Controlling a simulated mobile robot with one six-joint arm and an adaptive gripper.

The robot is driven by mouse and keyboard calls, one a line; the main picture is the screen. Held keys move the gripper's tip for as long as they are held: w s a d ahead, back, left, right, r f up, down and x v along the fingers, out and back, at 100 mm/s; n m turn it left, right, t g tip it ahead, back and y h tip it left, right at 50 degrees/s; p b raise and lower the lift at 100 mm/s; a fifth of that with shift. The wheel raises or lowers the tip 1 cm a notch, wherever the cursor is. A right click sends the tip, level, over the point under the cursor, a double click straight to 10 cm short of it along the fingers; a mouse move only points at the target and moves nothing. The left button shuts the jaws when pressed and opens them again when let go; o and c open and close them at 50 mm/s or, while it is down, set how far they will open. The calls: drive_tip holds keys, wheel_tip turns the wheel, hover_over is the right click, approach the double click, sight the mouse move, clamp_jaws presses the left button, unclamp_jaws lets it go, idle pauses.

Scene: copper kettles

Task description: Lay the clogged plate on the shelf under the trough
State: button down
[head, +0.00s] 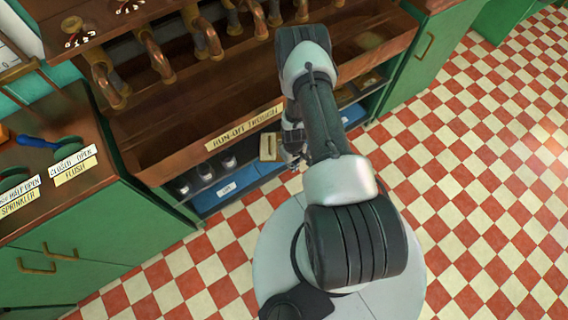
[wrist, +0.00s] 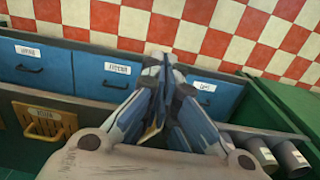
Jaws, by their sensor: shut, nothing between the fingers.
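My gripper (head: 293,148) reaches down in front of the opening under the run-off trough (head: 180,125). In the wrist view the fingers of my gripper (wrist: 165,65) are closed together and hold nothing. They point toward the blue drawer fronts. The shelf space (head: 205,182) under the trough holds dark metal cups and blue drawers. A tan panel (head: 268,147) with a dark slot shows just left of my gripper. I cannot identify a clogged plate for certain; a small tan sliver (wrist: 151,131) shows beside my fingers, but what it belongs to is hidden.
Labelled blue drawers (wrist: 105,68) line the unit, and an ochre panel (wrist: 42,122) with a handle is at left. Copper pipes (head: 157,58) hang above the trough. The green counter (head: 70,235) is left; checkered floor (head: 475,150) is clear at right.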

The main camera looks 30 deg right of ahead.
wheel_tip(320, 180, down, 10)
drive_tip(key=b, duration=0.4)
drive_tip(key=shift+w+a+r+b, duration=0.15)
drive_tip(key=shift+w+b, duration=0.5)
drive_tip(key=shift+w, duration=1.3)
